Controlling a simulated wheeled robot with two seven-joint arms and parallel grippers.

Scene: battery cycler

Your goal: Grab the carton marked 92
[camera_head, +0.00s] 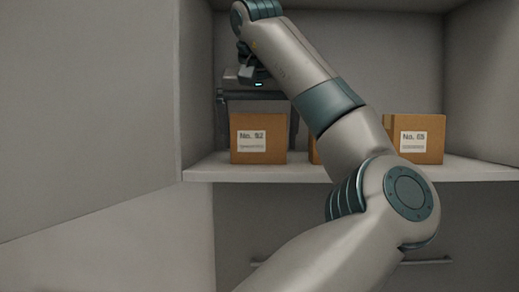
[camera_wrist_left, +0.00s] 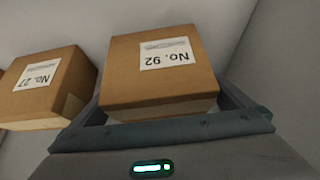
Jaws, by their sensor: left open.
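The carton marked No. 92 (camera_head: 258,155) is a brown box with a white label, standing upright on the shelf at the left in the head view. In the left wrist view the carton (camera_wrist_left: 160,85) fills the middle, its label upside down. My left gripper (camera_head: 257,146) reaches down over it, open, with one finger on each side of the carton. Whether the fingers touch the sides cannot be told. My right gripper is not in view.
A carton marked No. 27 (camera_wrist_left: 48,88) stands beside it; my arm hides most of it in the head view. Another carton (camera_head: 421,147) stands farther right, its number blurred. The shelf (camera_head: 240,173) has a cabinet wall (camera_head: 194,80) close on the left.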

